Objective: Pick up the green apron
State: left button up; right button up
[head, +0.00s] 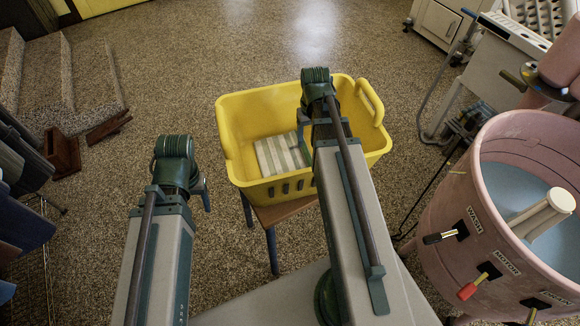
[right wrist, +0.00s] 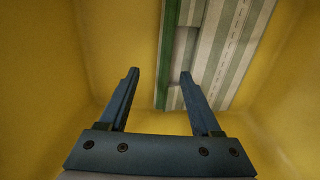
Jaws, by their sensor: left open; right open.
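The apron (head: 281,155) is a folded cloth with green and pale stripes, lying flat inside the yellow basket (head: 245,112). My right arm hides its right part in the head view. In the right wrist view the apron (right wrist: 222,50) lies beyond the fingertips, toward the upper right. My right gripper (right wrist: 160,75) is open and empty, pointing down into the basket, with its right fingertip over the apron's near left part. I cannot tell whether it touches. My left gripper (head: 204,194) is open, left of the basket and outside it; its fingers are mostly hidden.
The basket stands on a small wooden stool (head: 285,212). A pink wringer washer (head: 445,205) with knobs stands close at the right, and another machine (head: 500,55) behind it. Carpeted steps (head: 60,85) are at the far left. The floor beyond the basket is clear.

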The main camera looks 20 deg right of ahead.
aim_at(308, 153)
jog(key=shift+s+a+f+b, duration=0.1)
jog(key=shift+a+f+b, duration=0.05)
jog(key=shift+f+b, duration=0.85)
jog(key=shift+s+a+f+b, duration=0.1)
jog(key=shift+f+b, duration=0.7)
jog(key=shift+f, duration=0.25)
jog(key=shift+s+a+f+b, duration=0.1)
jog(key=shift+a+f+b, duration=0.05)
jog(key=shift+f+b, duration=0.85)
grip_shut()
